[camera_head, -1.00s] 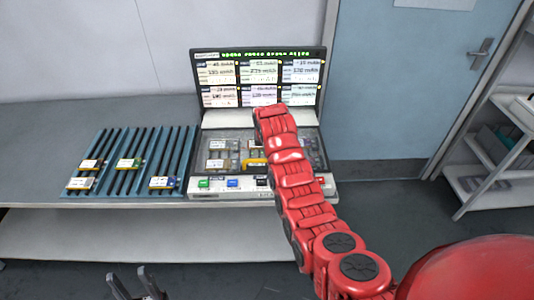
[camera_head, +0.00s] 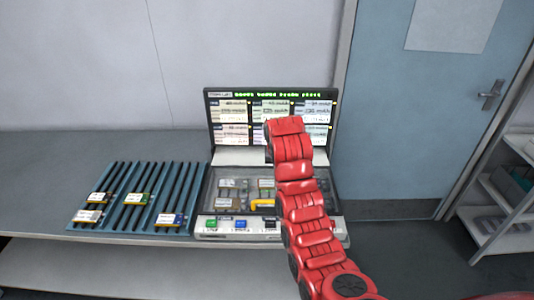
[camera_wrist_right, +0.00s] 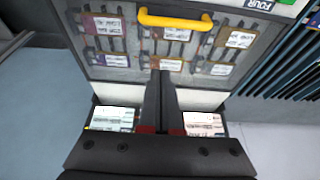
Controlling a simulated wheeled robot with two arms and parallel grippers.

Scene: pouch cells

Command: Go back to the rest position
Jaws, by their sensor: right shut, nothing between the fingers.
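My right arm (camera_head: 295,170) is red and reaches up in front of the tester in the head view, hiding part of its screen and tray. The right gripper itself is hidden there. In the right wrist view the right gripper (camera_wrist_right: 163,80) is shut and empty, its dark fingers in front of the tester's clear-lidded bay. My left gripper is out of view. The tester (camera_head: 206,200) has a lit screen (camera_head: 270,95) with several panels. Pouch cells (camera_wrist_right: 110,59) lie under the clear lid, which has a yellow handle (camera_wrist_right: 175,20).
A blue slotted rack (camera_head: 118,222) left of the tester holds several cells (camera_head: 168,218). Both stand on a grey bench (camera_head: 60,160) with clear space at left. A door (camera_head: 420,120) and shelving (camera_head: 510,200) are at right.

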